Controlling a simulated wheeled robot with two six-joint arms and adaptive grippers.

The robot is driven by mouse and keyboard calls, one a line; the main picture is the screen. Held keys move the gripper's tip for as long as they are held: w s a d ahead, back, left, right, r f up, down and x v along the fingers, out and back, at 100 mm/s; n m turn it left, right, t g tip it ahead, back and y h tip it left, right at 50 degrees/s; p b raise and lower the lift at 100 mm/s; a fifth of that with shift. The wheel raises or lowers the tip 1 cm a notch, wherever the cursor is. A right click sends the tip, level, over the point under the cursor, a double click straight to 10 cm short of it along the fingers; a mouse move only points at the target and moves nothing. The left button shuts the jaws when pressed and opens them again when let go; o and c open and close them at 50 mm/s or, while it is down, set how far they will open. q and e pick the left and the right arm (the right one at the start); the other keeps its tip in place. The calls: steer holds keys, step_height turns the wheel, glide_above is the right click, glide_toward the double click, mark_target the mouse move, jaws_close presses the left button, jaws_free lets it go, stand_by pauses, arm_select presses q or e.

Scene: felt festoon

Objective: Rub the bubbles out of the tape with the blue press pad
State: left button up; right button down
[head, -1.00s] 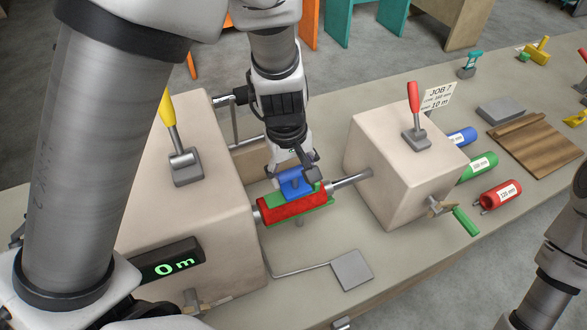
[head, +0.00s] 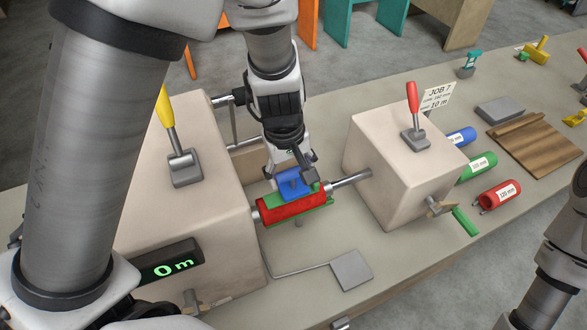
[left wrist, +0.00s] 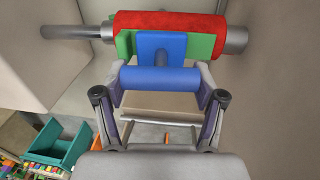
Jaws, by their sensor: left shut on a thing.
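A red roller (head: 292,208) sits on a metal shaft between two beige housings, and it also shows in the left wrist view (left wrist: 170,22). A green strip (left wrist: 200,46) lies along the side of the roller; whether it holds bubbles is too small to tell. The blue press pad (head: 292,186) is a block with a round bar handle. My left gripper (left wrist: 160,80) is shut on that handle from above. The pad's front end is against the green strip, or very close to it; I cannot tell how firmly. My right gripper is out of view.
The left housing (head: 200,215) has a yellow lever and a "0 m" display (head: 168,262). A grey plate (head: 351,270) lies in front. Colored rolls (head: 500,194) lie at right.

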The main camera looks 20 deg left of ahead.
arm_select(q)
step_height(320, 180, up, 7)
steer(key=p, duration=0.6)
steer(key=shift+s+r+p, duration=0.1)
steer(key=shift+p, duration=0.25)
